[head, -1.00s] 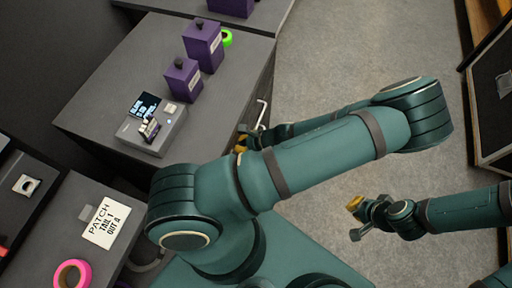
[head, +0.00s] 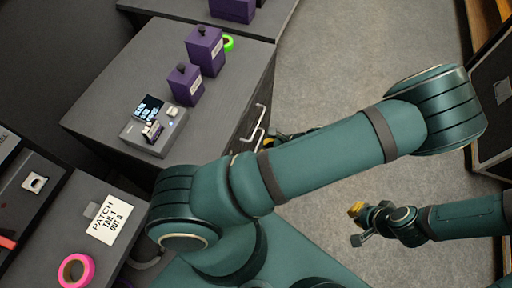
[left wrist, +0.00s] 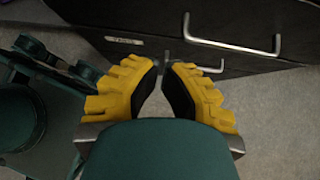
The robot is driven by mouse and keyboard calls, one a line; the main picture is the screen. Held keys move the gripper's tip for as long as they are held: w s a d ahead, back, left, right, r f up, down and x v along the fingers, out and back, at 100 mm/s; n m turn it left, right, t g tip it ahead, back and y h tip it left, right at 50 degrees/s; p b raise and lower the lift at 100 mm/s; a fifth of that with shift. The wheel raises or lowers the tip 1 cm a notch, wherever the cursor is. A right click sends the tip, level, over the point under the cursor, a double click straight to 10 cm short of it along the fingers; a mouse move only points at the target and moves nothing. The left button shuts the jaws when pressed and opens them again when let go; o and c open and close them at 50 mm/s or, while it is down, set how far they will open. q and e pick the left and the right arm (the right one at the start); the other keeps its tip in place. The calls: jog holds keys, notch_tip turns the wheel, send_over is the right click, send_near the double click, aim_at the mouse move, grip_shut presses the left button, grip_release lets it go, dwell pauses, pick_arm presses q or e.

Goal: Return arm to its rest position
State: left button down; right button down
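My left arm reaches across the middle of the head view. Its gripper (head: 285,138) is partly hidden behind the forearm, beside the drawer cabinet. In the left wrist view the left gripper's yellow fingers (left wrist: 166,72) have dark inner pads, with a gap between them and nothing held. Beyond the fingertips are the dark cabinet front with metal handles and the floor. My right gripper (head: 358,224) is at the lower right over bare floor, its fingers apart and empty.
The grey cabinet (head: 120,83) carries purple boxes (head: 185,84), a small device (head: 152,130) and green tape (head: 229,43). A metal handle (head: 254,124) sticks out near my left gripper. Pink tape (head: 76,270) and a patch label (head: 110,221) lie lower left. A dark case (head: 495,105) stands right.

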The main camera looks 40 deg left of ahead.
pick_arm(q)
jog(key=shift+v, duration=1.45)
